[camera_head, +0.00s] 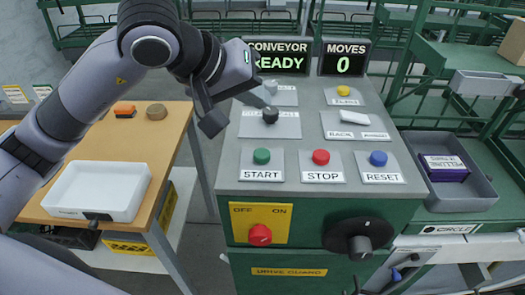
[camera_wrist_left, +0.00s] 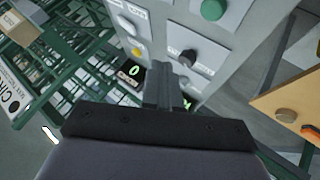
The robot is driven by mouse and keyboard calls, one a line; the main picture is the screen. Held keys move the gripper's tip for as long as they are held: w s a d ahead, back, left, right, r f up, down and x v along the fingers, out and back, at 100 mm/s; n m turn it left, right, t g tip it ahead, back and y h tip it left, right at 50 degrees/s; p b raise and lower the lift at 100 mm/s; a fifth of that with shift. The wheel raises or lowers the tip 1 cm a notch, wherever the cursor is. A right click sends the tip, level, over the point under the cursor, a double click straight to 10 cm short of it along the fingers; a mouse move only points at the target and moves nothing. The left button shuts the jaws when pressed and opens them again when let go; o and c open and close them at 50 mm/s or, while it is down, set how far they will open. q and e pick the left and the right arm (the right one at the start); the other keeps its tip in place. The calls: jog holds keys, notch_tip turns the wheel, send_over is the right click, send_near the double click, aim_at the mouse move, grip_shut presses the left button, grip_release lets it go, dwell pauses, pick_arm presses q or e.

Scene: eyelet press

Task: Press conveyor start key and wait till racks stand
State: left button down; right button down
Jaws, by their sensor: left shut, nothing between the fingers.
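The green START key (camera_head: 261,156) sits on a white plate at the front left of the grey console top (camera_head: 300,198). It also shows in the left wrist view (camera_wrist_left: 212,9). My left gripper (camera_head: 264,100) is shut and empty, above the console behind the START key, close to a black selector knob (camera_head: 270,115). The closed fingers show in the left wrist view (camera_wrist_left: 172,88), apart from the START key. The conveyor display (camera_head: 278,58) reads READY, and the moves display (camera_head: 343,59) reads 0. Green racks (camera_head: 430,55) stand behind and to the right. My right gripper is not in view.
A red STOP key (camera_head: 321,157), blue RESET key (camera_head: 378,159) and yellow key (camera_head: 343,91) share the console. A red switch (camera_head: 260,235) and black dial (camera_head: 359,240) are on its front. A wooden table (camera_head: 165,150) with a white tray (camera_head: 66,199) stands left.

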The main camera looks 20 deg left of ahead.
pick_arm(q)
jog(key=b, duration=0.4)
send_over(257, 154)
notch_tip(257, 154, down, 7)
jog(key=shift+f, duration=0.1)
jog(key=shift+f+b, duration=0.25)
jog(key=shift+b, duration=0.05)
jog(key=shift+f, duration=0.2)
jog(key=shift+f+b, duration=0.2)
jog(key=shift+b, duration=0.2)
jog(key=shift+s, duration=0.1)
dwell(1.0)
jog(key=shift+f+b, duration=0.4)
jog(key=shift+b, duration=0.3)
